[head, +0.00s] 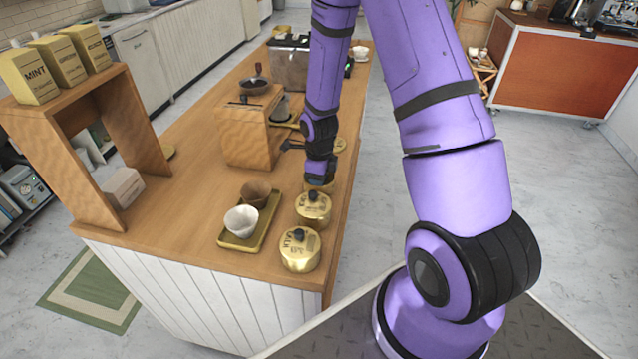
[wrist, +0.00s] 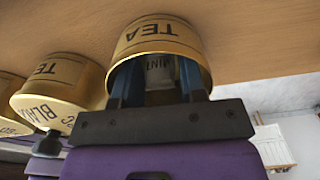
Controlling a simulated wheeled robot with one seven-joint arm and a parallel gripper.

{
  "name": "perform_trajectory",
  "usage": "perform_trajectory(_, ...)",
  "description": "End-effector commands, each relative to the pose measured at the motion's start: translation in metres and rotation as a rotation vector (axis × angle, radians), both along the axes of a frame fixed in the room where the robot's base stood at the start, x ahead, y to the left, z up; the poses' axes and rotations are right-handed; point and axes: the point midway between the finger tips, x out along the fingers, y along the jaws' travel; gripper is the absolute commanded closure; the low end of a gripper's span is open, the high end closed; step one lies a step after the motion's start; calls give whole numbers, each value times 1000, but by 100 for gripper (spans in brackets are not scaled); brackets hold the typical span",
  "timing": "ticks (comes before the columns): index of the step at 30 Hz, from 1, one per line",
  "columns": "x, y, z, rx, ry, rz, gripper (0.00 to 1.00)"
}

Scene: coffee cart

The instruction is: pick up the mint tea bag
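The mint tea bag (wrist: 160,72) is a pale packet with partly readable dark lettering, inside an open gold tin marked TEA (wrist: 158,33) in the wrist view. My gripper (wrist: 158,80) reaches into the tin's mouth, its two blue fingers apart on either side of the bag. A gap shows between the bag and the fingers, so it looks open; the finger ends are shaded inside the tin. In the head view my arm comes down over this tin (head: 319,187) near the counter's right edge, and the fingers and bag are hidden.
Two lidded gold tins (head: 313,208) (head: 299,250) stand in front of the open tin. A tray (head: 228,241) with a white cup and a brown cup is to their left. A yellow MINT box (head: 33,78) tops the left shelf.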

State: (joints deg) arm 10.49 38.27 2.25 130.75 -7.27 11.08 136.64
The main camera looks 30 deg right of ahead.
Motion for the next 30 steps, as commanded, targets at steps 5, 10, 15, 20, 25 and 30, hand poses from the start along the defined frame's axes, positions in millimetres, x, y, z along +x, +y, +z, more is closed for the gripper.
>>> perform_trajectory(5,0,0,0,0,0,0,89)
perform_trajectory(10,0,0,0,0,0,0,91)
perform_trajectory(15,0,0,2,0,0,0,91)
perform_trajectory(20,1,0,10,-1,-2,-1,91)
perform_trajectory(25,1,0,28,0,-4,-1,91)
perform_trajectory(30,1,0,52,-1,-3,-1,91)
